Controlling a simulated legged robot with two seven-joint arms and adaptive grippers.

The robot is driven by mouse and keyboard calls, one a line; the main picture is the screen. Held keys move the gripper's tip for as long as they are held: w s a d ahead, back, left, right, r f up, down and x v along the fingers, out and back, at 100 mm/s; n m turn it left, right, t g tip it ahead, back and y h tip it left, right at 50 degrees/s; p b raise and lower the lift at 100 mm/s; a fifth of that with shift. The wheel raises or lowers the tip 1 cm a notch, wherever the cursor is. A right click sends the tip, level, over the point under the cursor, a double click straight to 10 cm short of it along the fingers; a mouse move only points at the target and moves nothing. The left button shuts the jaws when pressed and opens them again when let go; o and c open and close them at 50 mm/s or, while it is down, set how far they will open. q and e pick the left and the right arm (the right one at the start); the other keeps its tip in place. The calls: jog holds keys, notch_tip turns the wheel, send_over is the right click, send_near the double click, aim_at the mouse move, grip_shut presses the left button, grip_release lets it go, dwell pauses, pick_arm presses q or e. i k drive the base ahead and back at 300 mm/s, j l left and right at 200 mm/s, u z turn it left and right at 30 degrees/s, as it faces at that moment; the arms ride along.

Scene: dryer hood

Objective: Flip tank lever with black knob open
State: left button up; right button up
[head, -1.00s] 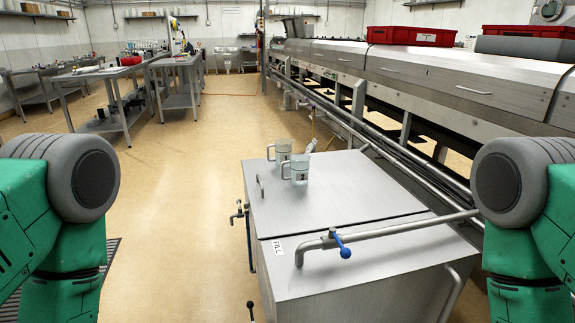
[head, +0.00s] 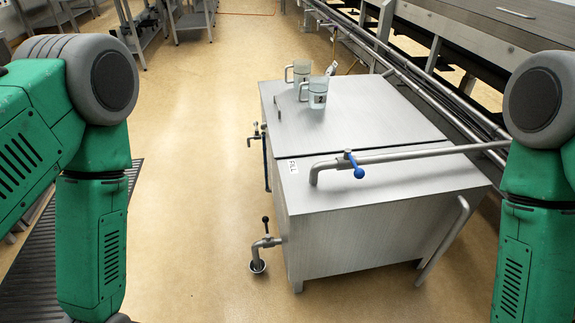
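The steel tank (head: 385,235) stands ahead of me, right of centre. A lever with a black knob (head: 265,220) stands upright on a small pipe valve (head: 266,242) low on the tank's left side, near its front corner. The valve's outlet points down over a small round cup or drain (head: 257,267) at the floor. My two green arms show at the left and right edges. Both grippers are outside the picture.
A pipe with a blue-handled valve (head: 355,165) crosses the tank top. Two mugs (head: 318,92) stand towards the back of the lid. Another tap (head: 255,135) sits farther back on the left side. The floor left of the tank is clear.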

aim_at(265, 219)
jog(key=i+j+z, duration=0.1)
jog(key=z, duration=0.3)
jog(key=i+j+z, duration=0.1)
jog(key=z, duration=0.25)
jog(key=i+j+z, duration=0.1)
jog(key=j, duration=0.3)
jog(key=i+j+z, duration=0.1)
jog(key=j, duration=0.35)
jog(key=i+j+z, duration=0.1)
jog(key=j, duration=0.3)
jog(key=i+j+z, duration=0.1)
jog(key=j, duration=0.35)
jog(key=i+j+z, duration=0.1)
jog(key=j, duration=0.35)
jog(key=i, duration=0.1)
